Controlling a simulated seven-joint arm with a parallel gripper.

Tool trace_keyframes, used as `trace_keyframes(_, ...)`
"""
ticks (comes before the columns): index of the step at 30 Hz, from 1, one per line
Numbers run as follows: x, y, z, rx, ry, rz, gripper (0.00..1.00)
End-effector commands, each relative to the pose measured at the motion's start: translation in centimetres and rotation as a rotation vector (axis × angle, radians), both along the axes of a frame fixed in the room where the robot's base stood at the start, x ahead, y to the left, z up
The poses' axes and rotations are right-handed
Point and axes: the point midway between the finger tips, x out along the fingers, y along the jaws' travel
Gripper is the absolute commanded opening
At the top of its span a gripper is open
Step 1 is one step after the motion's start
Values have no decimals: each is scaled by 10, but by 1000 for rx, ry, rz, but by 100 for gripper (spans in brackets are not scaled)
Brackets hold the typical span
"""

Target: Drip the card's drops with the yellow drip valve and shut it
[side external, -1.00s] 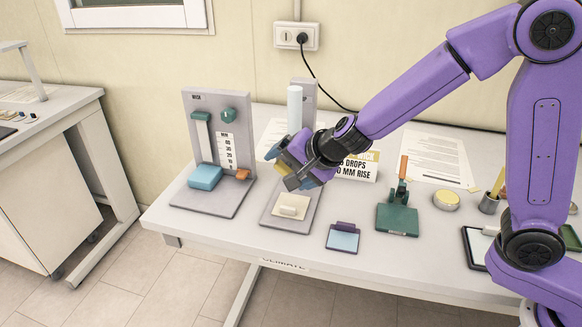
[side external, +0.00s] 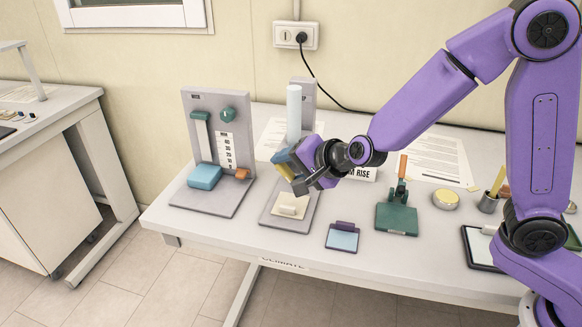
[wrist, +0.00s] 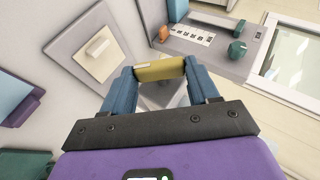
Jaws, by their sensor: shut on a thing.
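My gripper (side external: 290,172) is at the drip stand, with its blue fingers shut on the yellow drip valve (wrist: 160,71). In the wrist view the yellow handle spans between the two fingertips. The stand has a grey back panel (side external: 306,100), a pale upright tube (side external: 294,115) and a grey base (side external: 268,215). The card (side external: 290,211) sits on the base below my gripper, with a cream block on it; it also shows in the wrist view (wrist: 93,62). The drops cannot be made out. A sign (side external: 361,173) about drops and rise is partly hidden behind my arm.
The wick stand (side external: 214,140), with a scale, green knob and blue block, is to the left. A small blue pad (side external: 343,238), a green clamp stand (side external: 397,217), a round tin (side external: 446,199) and a cup (side external: 488,204) are to the right.

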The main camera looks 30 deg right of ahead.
Motion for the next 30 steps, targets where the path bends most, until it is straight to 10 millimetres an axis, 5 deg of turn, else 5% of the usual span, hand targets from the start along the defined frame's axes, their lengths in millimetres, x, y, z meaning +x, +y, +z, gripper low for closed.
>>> trace_keyframes(30,-1,-2,-3,106,-104,-2,30)
